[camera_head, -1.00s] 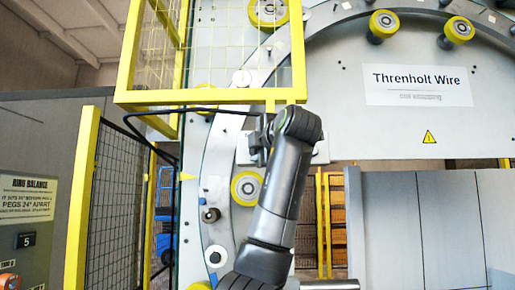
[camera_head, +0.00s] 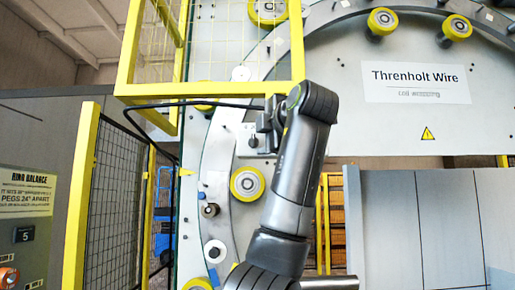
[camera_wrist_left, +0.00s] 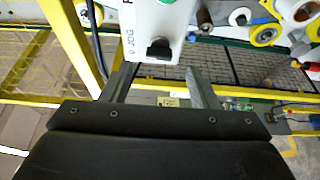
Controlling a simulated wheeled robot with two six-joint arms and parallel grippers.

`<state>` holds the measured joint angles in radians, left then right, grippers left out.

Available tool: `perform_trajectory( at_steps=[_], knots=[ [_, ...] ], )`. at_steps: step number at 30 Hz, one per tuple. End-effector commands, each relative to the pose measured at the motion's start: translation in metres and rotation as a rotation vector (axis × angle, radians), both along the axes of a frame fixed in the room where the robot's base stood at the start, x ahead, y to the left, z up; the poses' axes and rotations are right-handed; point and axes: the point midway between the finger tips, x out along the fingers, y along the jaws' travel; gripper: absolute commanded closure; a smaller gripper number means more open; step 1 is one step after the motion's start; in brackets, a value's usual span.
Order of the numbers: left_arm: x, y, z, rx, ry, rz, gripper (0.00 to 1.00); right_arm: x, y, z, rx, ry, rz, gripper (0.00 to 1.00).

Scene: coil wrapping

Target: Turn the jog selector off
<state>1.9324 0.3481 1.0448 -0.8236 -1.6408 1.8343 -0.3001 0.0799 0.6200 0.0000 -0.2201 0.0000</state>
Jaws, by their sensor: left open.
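The jog selector (camera_wrist_left: 159,48) is a small black knob on a white panel (camera_wrist_left: 150,18) marked "JOG" and "0", at the top middle of the left wrist view. In the head view the pale panel (camera_head: 242,143) is partly hidden behind my left gripper (camera_head: 268,124). In the left wrist view my left gripper (camera_wrist_left: 159,70) is open, with one finger on each side below the knob. Nothing is between its fingers. The knob appears just beyond the fingertips; I cannot tell the exact gap or which mark it points to. My right gripper is not in view.
A yellow mesh guard (camera_head: 210,93) hangs just above the panel. A yellow-framed mesh fence (camera_head: 82,205) stands at left. A black cable (camera_head: 190,103) runs near my wrist. Yellow rollers (camera_head: 247,183) sit on the big ring. A grey cabinet (camera_head: 35,225) stands far left.

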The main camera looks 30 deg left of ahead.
Motion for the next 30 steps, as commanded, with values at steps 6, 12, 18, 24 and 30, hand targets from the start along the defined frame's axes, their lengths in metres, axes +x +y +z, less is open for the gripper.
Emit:
perform_trajectory(
  at_steps=[6, 12, 18, 24, 30],
  knots=[
    [-0.033, -0.047, -0.004, 0.001, -0.003, -0.004, 0.45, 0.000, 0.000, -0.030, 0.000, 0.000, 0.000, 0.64],
    [-0.058, -0.079, -0.003, 0.001, -0.001, -0.002, 0.45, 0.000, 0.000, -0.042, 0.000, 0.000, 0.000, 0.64],
    [-0.070, -0.096, -0.001, 0.000, 0.001, 0.000, 0.45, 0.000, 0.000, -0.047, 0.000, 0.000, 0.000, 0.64],
    [-0.072, -0.100, 0.000, -0.001, 0.002, 0.001, 0.45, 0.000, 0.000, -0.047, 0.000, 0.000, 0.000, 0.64],
    [-0.072, -0.099, 0.000, 0.000, 0.001, 0.000, 0.45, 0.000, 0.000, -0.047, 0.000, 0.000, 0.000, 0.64]
  ],
)
